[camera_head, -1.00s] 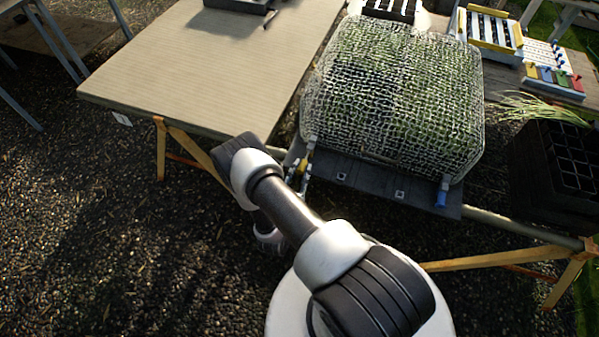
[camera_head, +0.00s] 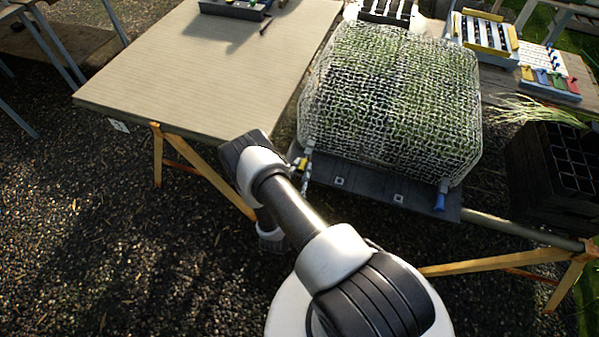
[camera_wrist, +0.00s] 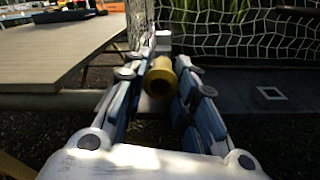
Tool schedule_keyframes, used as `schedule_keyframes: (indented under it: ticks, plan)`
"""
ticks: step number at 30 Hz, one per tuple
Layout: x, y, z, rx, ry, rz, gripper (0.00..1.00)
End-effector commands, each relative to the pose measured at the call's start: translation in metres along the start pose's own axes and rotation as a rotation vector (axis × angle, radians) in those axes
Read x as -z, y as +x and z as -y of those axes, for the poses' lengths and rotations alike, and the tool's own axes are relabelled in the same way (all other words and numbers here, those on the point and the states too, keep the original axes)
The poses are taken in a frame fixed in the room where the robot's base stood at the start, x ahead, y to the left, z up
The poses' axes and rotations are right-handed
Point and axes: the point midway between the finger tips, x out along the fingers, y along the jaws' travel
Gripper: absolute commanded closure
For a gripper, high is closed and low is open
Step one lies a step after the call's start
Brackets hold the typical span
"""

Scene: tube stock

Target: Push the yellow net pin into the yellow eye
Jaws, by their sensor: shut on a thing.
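My gripper (camera_wrist: 160,90) is shut on the yellow net pin (camera_wrist: 160,77), whose round end faces the wrist camera between the blue-grey fingers. In the head view my gripper (camera_head: 304,172) is small at the net's near left corner, and a bit of the yellow pin (camera_head: 301,162) shows there. The white net (camera_head: 390,100) covers green plants; its mesh also shows in the wrist view (camera_wrist: 255,35). The yellow eye cannot be made out; the pin and fingers hide what lies straight ahead. I cannot tell whether the pin touches it.
A dark board (camera_head: 370,186) with square metal fittings runs along the net's front edge. A blue pin (camera_head: 440,200) is at the net's near right corner. Black crates (camera_head: 555,165) stand right. Gravel lies in front.

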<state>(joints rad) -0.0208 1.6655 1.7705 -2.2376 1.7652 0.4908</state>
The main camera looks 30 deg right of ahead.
Motion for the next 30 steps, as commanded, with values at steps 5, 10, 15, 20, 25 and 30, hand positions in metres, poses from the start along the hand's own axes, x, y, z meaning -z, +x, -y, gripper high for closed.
schedule_keyframes:
  ticks: [5,10,15,20,25,30]
  plan:
    - [0.0,0.005,0.0,0.001,0.001,0.001,0.99]
    - [0.0,0.009,0.0,0.0,0.002,0.001,0.99]
    - [0.0,0.013,0.001,0.001,0.001,0.002,0.99]
    - [0.0,0.013,0.0,0.0,0.001,0.001,0.66]
    - [0.0,0.013,0.0,0.0,0.001,0.001,0.55]
    - [0.0,0.013,0.001,0.0,0.0,0.0,0.51]
